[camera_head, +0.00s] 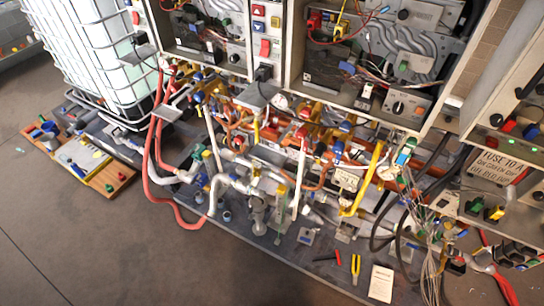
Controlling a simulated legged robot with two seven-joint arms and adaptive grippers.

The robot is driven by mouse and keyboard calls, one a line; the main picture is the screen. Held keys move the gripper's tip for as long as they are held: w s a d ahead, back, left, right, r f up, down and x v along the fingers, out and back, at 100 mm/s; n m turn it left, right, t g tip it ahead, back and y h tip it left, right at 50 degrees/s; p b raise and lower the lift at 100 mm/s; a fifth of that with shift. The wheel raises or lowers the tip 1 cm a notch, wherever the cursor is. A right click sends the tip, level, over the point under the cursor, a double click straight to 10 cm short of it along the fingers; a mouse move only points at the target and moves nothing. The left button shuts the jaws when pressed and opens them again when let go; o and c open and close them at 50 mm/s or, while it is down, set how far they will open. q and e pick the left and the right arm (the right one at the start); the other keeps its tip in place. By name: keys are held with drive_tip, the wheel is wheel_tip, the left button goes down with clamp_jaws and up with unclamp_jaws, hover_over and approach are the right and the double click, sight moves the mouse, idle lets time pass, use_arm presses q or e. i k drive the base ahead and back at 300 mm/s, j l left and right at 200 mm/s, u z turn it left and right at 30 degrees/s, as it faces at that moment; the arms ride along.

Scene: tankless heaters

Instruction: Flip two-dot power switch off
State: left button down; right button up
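Two open heater cabinets hang along the back, a left one (205,35) and a middle one (350,55). A narrow panel between them carries a red rocker switch (265,47) and blue and red buttons (257,26). Another red switch (136,17) is at the left cabinet's edge. A control box with a black knob (398,107) sits low in the middle cabinet. Dot markings are too small to read, so I cannot tell which switch is the two-dot one or its position. Neither of my grippers shows.
Dense pipes, valves and a red hose (150,165) fill the space below the cabinets. A caged white tank (95,50) stands at left. Yellow pliers (355,268) and a paper (381,283) lie in front. The grey floor (120,250) at front left is clear.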

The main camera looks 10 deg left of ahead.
sight(265, 44)
drive_tip(key=i+u, duration=0.35)
drive_tip(key=i+l+u, duration=0.1)
drive_tip(key=u, duration=0.25)
drive_tip(key=i+l+u, duration=0.2)
drive_tip(key=u, duration=0.15)
